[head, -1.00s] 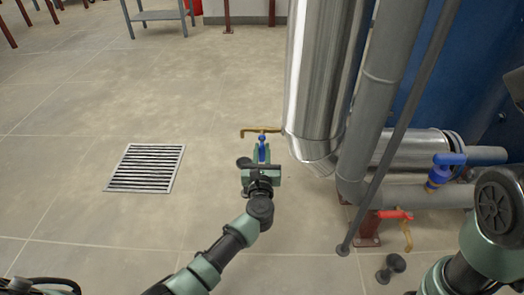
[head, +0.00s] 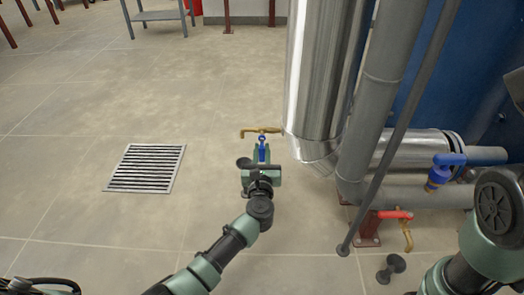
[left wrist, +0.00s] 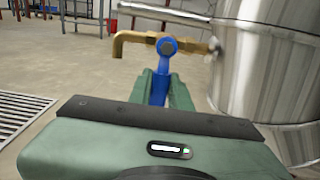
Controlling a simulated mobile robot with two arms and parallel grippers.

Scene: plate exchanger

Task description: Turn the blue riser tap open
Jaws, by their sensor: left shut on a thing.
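The riser tap has a brass body and spout (head: 248,131) that sticks out to the left from the shiny vertical pipe. Its blue lever (head: 262,152) points from the pivot toward me, roughly square to the brass body. My left gripper (head: 261,158) is shut on the blue lever. In the left wrist view, the blue lever (left wrist: 159,86) stands between the green fingers, below the brass body (left wrist: 137,39). The lever's near end is hidden by the gripper. My right arm shows at the right edge of the head view, but its gripper is not in view.
The large shiny pipe (head: 318,75) stands just right of the tap, with a grey pipe (head: 385,75) beside it. A red-handled brass tap (head: 397,215) and a blue-handled valve (head: 440,170) are farther right. A floor grate (head: 146,168) lies left, with open floor around it.

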